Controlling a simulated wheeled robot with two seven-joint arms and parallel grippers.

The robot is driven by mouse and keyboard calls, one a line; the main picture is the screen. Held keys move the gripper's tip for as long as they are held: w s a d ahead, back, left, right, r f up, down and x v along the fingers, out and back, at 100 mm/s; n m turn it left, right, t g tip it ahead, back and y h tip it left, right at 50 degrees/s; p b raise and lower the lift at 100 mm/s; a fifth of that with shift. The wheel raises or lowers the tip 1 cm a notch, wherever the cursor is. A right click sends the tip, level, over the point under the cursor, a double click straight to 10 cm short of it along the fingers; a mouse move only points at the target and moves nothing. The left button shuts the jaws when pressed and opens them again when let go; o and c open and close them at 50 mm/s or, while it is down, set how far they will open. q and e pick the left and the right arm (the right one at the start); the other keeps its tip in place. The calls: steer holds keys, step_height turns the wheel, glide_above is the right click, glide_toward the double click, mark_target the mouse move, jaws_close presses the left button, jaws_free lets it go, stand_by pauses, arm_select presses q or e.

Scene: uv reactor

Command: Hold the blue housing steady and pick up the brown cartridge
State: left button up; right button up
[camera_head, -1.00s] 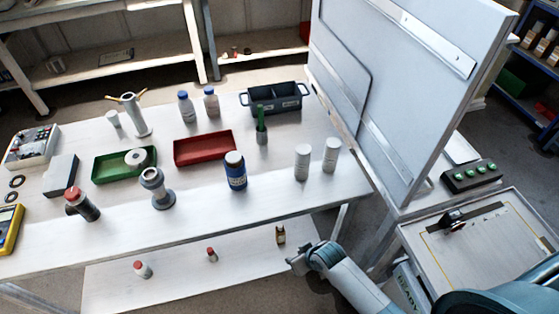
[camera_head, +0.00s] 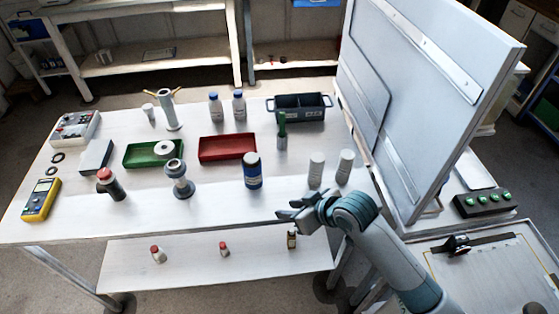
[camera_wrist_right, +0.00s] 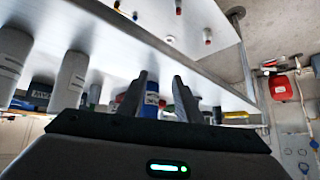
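I cannot tell whether that top is the brown cartridge, and no separate one is clear. My right gripper (camera_head: 284,207) is in front of the table's front edge, right of and nearer than the housing, not touching it. In the right wrist view its two fingers (camera_wrist_right: 160,88) are apart and empty, with the housing (camera_wrist_right: 151,103) beyond, between them. My left gripper is out of view.
Two white cylinders (camera_head: 316,170) stand right of the housing. A flanged grey part (camera_head: 179,183) stands left of it, with a red tray (camera_head: 228,158) and a green stand (camera_head: 282,143) behind. A large upright panel (camera_head: 425,90) bounds the right side. Small bottles stand on the lower shelf (camera_head: 190,265).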

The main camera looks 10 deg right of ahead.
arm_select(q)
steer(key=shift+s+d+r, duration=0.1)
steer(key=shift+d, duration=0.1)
arm_select(e)
steer(key=w+a+r+n+y, duration=0.1)
steer(key=w+a+r+n, duration=0.1)
steer(key=w+r, duration=0.6)
step_height(320, 180, up, 2)
steer(key=shift+w+a+r+y, duration=0.15)
steer(key=shift+w+y, duration=0.1)
steer(key=shift+y, duration=0.15)
